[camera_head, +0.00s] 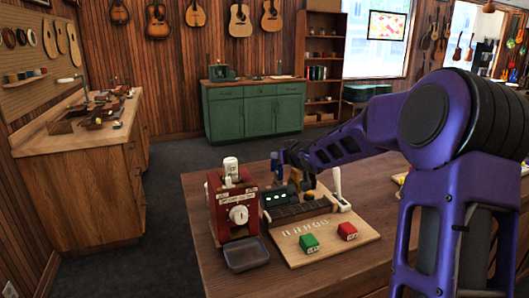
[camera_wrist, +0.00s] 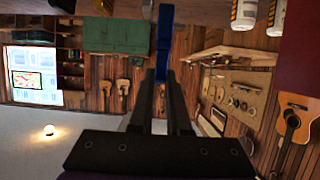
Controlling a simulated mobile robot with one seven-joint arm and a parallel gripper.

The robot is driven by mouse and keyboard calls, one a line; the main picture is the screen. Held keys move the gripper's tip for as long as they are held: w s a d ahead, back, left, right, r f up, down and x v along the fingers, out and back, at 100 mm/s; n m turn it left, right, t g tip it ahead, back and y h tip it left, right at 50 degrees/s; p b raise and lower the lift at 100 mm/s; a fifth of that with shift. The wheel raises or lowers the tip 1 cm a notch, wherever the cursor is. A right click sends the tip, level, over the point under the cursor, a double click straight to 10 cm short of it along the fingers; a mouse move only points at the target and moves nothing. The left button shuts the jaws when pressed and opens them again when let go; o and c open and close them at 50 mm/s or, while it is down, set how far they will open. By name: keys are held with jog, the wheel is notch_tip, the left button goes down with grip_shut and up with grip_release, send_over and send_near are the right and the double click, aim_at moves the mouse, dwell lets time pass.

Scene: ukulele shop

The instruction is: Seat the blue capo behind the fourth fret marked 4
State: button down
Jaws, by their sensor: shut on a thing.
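My gripper (camera_wrist: 162,85) is shut on the blue capo (camera_wrist: 165,38), which stands out straight beyond the fingertips in the wrist view. In the head view my gripper (camera_head: 287,158) is above the back of the fretboard fixture, with the capo (camera_head: 275,164) showing as a small blue upright piece at its left. The dark fretboard (camera_head: 300,208) lies on a light wooden board (camera_head: 325,243). The capo looks raised above and behind the fretboard, apart from it. The fret numbers are too small to read.
A red machine (camera_head: 230,205) with a white dial and a grey tray (camera_head: 246,255) stands left of the fretboard. A green block (camera_head: 309,243) and a red block (camera_head: 347,231) sit in front. A white lever (camera_head: 338,183) rises at the right. Bare tabletop lies at front right.

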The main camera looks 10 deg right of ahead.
jog(key=s+d+f+p, duration=0.2)
jog(key=s+d, duration=0.5)
jog(key=s, duration=0.3)
jog(key=shift+w+d+f+b, duration=0.1)
jog(key=shift+f+b, duration=2.1)
jog(key=shift+f, duration=0.6)
jog(key=shift+r+p, duration=0.1)
jog(key=shift+p, duration=0.35)
jog(key=shift+f+b, duration=0.5)
jog(key=shift+f, duration=0.2)
jog(key=c, duration=1.2)
grip_release()
jog(key=shift+o, duration=0.2)
jog(key=shift+r, duration=0.1)
